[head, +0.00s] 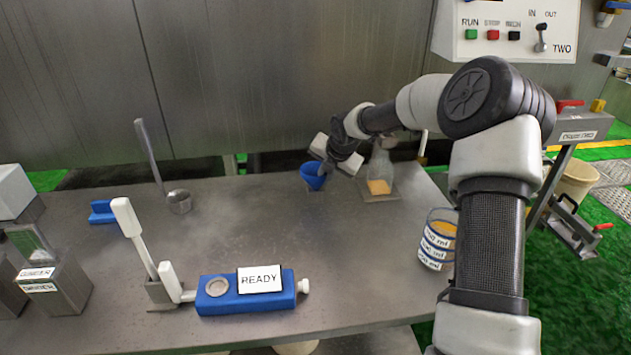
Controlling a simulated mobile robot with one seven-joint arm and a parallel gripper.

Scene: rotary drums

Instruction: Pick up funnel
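The blue funnel (312,178) is at the back middle of the grey table in the head view, its wide mouth facing up. My gripper (328,163) is right at the funnel's right side, with its dark fingers at or very close to the rim. The fingers are small and partly overlapped by my wrist, so I cannot tell whether they are closed on the rim. I also cannot tell whether the funnel rests on its stand or hangs just above the table.
A flask with orange liquid (380,178) stands just right of the funnel. A labelled beaker (438,240) is at the right edge, near my arm. A ladle (178,200), a blue block (103,212) and a blue READY device (215,300) are left and in front. The table's middle is clear.

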